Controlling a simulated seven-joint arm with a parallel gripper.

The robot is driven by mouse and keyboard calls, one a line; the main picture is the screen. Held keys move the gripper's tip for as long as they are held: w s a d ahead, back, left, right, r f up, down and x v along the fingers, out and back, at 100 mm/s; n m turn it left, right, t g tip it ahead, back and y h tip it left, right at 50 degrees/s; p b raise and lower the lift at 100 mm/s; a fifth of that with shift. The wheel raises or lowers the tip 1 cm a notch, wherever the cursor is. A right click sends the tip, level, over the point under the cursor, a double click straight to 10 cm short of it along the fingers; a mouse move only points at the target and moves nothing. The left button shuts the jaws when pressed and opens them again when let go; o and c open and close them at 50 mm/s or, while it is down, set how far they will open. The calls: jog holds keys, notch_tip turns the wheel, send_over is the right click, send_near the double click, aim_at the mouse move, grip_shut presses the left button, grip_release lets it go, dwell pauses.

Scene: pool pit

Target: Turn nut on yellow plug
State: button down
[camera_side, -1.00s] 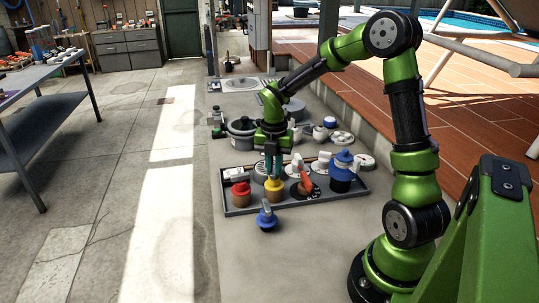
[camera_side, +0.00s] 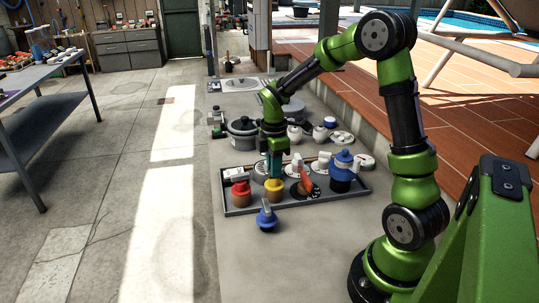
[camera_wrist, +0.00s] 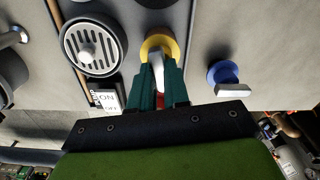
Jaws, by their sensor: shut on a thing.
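The yellow plug (camera_side: 274,188) stands in the row on the dark tray, between the red-topped plug (camera_side: 241,190) and an orange-red handled part (camera_side: 306,184). My gripper (camera_side: 274,174) points straight down over it, with its teal fingers at the plug's top. In the wrist view the yellow ring (camera_wrist: 160,42) shows just beyond the fingertips. A pale grey piece (camera_wrist: 158,62) on top of the yellow plug lies between the teal fingers, and they are shut on it. The fingers hide part of this piece, so its full shape cannot be told.
The dark tray (camera_side: 245,211) holds several fittings, with a blue-topped one (camera_side: 342,172) at the right. A loose blue plug with a grey handle (camera_side: 266,219) stands in front of the tray. A round grate (camera_wrist: 91,46) and an ON/OFF box (camera_wrist: 107,98) sit close to the fingers.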

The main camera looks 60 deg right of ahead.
jog(key=m, duration=0.5)
jog(key=shift+m, duration=0.3)
jog(key=m, duration=1.3)
jog(key=shift+m, duration=0.3)
jog(key=m, duration=1.3)
jog(key=shift+m, duration=0.3)
jog(key=m, duration=0.4)
jog(key=shift+m, duration=0.4)
